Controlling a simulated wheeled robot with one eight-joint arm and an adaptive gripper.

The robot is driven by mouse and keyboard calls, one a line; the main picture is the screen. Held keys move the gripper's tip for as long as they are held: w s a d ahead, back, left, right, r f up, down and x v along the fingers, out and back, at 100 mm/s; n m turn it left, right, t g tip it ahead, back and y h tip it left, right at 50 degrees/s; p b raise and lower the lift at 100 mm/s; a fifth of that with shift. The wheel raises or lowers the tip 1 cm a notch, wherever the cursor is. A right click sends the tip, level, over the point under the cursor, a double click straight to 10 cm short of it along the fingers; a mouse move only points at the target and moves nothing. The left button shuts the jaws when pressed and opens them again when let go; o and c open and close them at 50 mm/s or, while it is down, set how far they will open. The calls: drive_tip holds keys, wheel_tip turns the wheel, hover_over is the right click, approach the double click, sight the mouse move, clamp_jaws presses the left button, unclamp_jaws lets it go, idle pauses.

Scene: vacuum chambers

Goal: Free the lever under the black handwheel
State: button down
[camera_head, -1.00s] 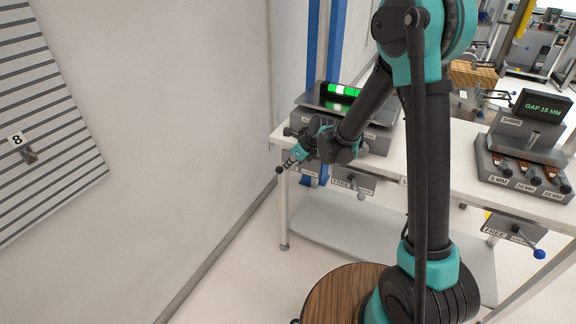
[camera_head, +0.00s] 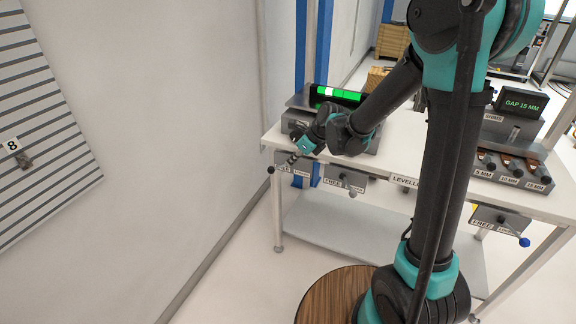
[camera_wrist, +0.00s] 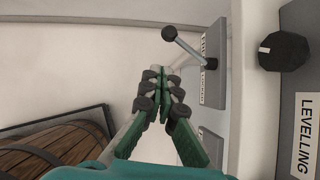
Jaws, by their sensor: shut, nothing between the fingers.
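The lever (camera_wrist: 188,46) has a dark ball knob and sticks out from a grey plate marked FREE in the wrist view. The black handwheel (camera_wrist: 284,51) shows beyond the plate, at the right of the wrist view. In the head view the lever's black knob (camera_head: 270,169) sits at the table's left corner, pointing left toward the FREE side. My gripper (camera_wrist: 162,73) is shut and empty. Its fingertips are near the lever, apart from its knob. In the head view my gripper (camera_head: 292,158) is in front of the lever plate and partly hides it.
A second plate (camera_head: 343,181) with a grey-knobbed lever hangs from the table front to the right. Farther right is a blue-knobbed lever (camera_head: 524,241). A lit green display (camera_head: 338,95) stands on the table.

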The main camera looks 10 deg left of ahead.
drive_tip(key=shift+s+v, duration=0.15)
drive_tip(key=shift+v, duration=0.8)
drive_tip(key=shift+s+v, duration=0.15)
drive_tip(key=shift+v, duration=0.8)
drive_tip(key=shift+a, duration=0.2)
drive_tip(key=s+d+f+n+h, duration=0.2)
drive_tip(key=s+d+n, duration=0.4)
drive_tip(key=d, duration=0.3)
drive_tip(key=s+d+f+n+t+h, duration=0.1)
drive_tip(key=s+d+f+n+h, duration=0.1)
drive_tip(key=s+d+n, duration=0.4)
drive_tip(key=s+d+f+n+h, duration=0.1)
drive_tip(key=s+d+n+h, duration=0.1)
drive_tip(key=s+d+n, duration=0.4)
drive_tip(key=d+n, duration=0.5)
drive_tip(key=d, duration=0.1)
drive_tip(key=shift+s+d+f, duration=0.25)
drive_tip(key=shift+d+f, duration=0.1)
drive_tip(key=shift+f, duration=0.05)
